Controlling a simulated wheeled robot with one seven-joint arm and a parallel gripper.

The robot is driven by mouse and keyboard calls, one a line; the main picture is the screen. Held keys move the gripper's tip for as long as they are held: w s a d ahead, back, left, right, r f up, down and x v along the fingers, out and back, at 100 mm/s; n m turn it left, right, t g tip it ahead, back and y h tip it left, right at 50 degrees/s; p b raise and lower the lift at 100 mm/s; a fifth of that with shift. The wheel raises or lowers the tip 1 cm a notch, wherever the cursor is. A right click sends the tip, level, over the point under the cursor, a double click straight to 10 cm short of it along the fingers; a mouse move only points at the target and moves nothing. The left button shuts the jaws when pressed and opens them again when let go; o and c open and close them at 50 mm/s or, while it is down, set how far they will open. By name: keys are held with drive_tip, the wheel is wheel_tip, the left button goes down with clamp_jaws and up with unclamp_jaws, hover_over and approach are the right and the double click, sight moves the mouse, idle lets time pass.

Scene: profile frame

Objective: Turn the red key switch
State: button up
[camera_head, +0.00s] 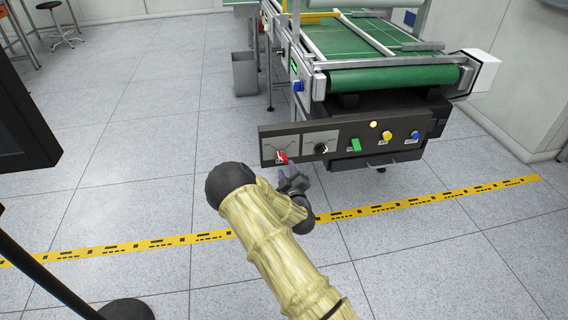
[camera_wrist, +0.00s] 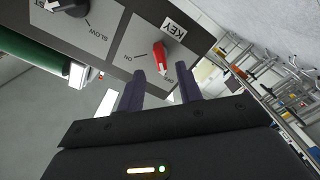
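The red key switch (camera_head: 282,156) sits on the left end of the dark control panel (camera_head: 345,133), on a light plate. In the wrist view the red switch (camera_wrist: 159,54) shows under the label KEY, with its white arrow tip toward the OFF mark at lower right; the ON mark is to the left. My gripper (camera_head: 284,174) is just in front of the switch. In the wrist view my gripper (camera_wrist: 161,75) is open, its two dark fingers apart with the switch between and slightly beyond their tips. I cannot tell whether either finger touches it.
A black speed knob (camera_head: 321,148) is right of the switch, then a green button (camera_head: 355,145), a yellow one (camera_head: 387,136) and a blue one (camera_head: 415,135). The green conveyor (camera_head: 395,78) stands behind. A yellow floor stripe (camera_head: 400,204) crosses the clear floor.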

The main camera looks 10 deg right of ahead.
sight(284, 161)
drive_tip(key=w+b, duration=0.1)
drive_tip(key=w, duration=0.4)
drive_tip(key=shift+w, duration=0.25)
clamp_jaws()
